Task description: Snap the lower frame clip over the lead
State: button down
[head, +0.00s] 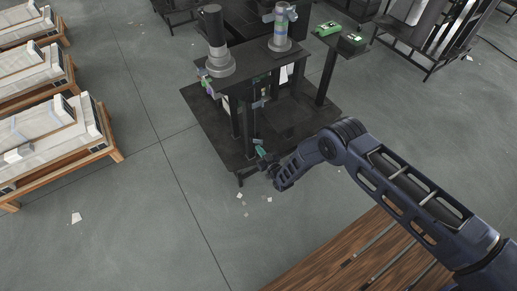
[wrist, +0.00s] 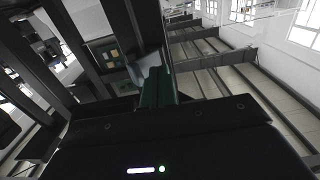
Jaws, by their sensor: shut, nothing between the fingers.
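My gripper (head: 261,152) is low at the front of a black frame stand (head: 247,130), beside its front leg. In the wrist view its dark green fingers (wrist: 158,86) are together with nothing between them. A small blue piece (head: 259,104) sits higher on the stand's front, and a small teal piece (head: 257,141) shows just above my gripper. I cannot tell which of these is the lower frame clip. The lead is too thin and dark to pick out, and my gripper and arm may hide part of it.
A side shelf (head: 341,47) holds green boxes. Wooden pallets (head: 55,160) with long pale packages line the left. Paper scraps lie on the floor; the floor left of the stand is open.

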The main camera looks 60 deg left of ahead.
jog(key=shift+d, duration=1.15)
jog(key=w, duration=0.2)
jog(key=shift+w, duration=0.4)
jog(key=shift+a, duration=0.7)
jog(key=d, duration=0.7)
dwell(0.9)
jog(key=shift+a, duration=0.1)
dwell(0.4)
